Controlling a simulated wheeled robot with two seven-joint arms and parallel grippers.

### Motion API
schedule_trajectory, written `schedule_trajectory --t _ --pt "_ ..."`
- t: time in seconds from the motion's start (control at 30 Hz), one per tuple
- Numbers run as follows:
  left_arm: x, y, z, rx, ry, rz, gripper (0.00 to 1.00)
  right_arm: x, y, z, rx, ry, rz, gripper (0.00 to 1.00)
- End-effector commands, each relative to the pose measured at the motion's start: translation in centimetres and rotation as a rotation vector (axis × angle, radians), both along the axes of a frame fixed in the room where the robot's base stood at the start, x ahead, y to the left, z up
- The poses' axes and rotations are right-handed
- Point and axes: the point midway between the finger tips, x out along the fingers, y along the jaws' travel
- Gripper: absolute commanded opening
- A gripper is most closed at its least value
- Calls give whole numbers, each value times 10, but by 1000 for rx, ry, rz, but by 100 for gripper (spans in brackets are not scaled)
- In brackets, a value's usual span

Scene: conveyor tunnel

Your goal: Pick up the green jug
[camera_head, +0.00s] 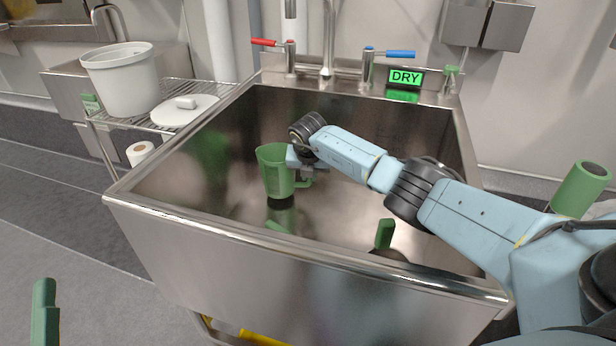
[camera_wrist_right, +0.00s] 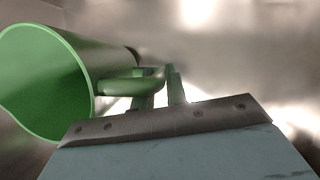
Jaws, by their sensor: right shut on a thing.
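The green jug (camera_head: 272,173) is upright in the metal sink, its open top facing up. I cannot tell whether its base touches the sink floor. In the right wrist view, the jug (camera_wrist_right: 45,85) fills the left side, with its rim towards me and its handle (camera_wrist_right: 128,84) pointing right. My right gripper (camera_head: 301,172) reaches in from the right side and is shut on the handle. Its fingers (camera_wrist_right: 160,95) show at the handle in the wrist view.
The sink's front rim (camera_head: 300,255) and walls surround the jug. The faucet (camera_head: 327,45) and lit DRY sign (camera_head: 405,77) are at the back. A white bucket (camera_head: 125,85) stands on the left rack. A green upright piece (camera_head: 384,234) shows near the front rim.

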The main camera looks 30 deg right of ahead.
Motion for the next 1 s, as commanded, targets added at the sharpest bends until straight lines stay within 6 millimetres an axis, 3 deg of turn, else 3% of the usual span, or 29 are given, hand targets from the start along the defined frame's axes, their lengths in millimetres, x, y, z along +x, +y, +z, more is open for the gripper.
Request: schedule_trajectory --t 0.33,0.7,1.0 --pt "17 4 -49 109 340 19 59 1 0 38 0 -4 0 0" --pt "13 16 -105 206 667 41 59 1 0 67 0 -2 -1 0" --pt "6 21 -126 239 788 50 59 1 0 78 1 -3 0 0"
